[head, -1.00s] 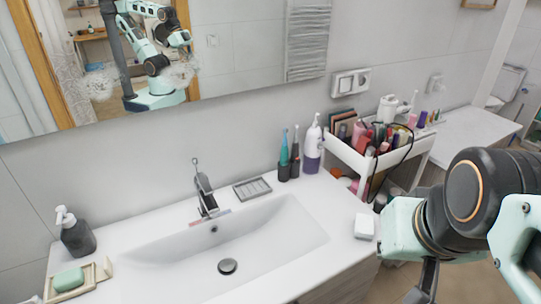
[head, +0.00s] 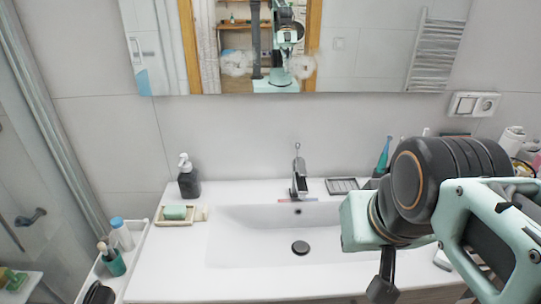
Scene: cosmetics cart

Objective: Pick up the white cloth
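A small white folded item (head: 443,261), which looks like the white cloth, lies at the right front end of the white sink counter (head: 180,273). My arm covers most of it in the head view, and only a small part shows. My gripper (head: 382,289) hangs down in front of the counter's front edge, left of the white item and apart from it. Only one dark finger part shows, so its opening and any contents cannot be seen.
The counter has a basin with a tap (head: 299,178), a dark soap dispenser (head: 188,177), a soap tray (head: 160,220) and a dark grid dish (head: 342,186). A white cart (head: 92,281) with bottles and brushes stands left. My arm hides most of the right side.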

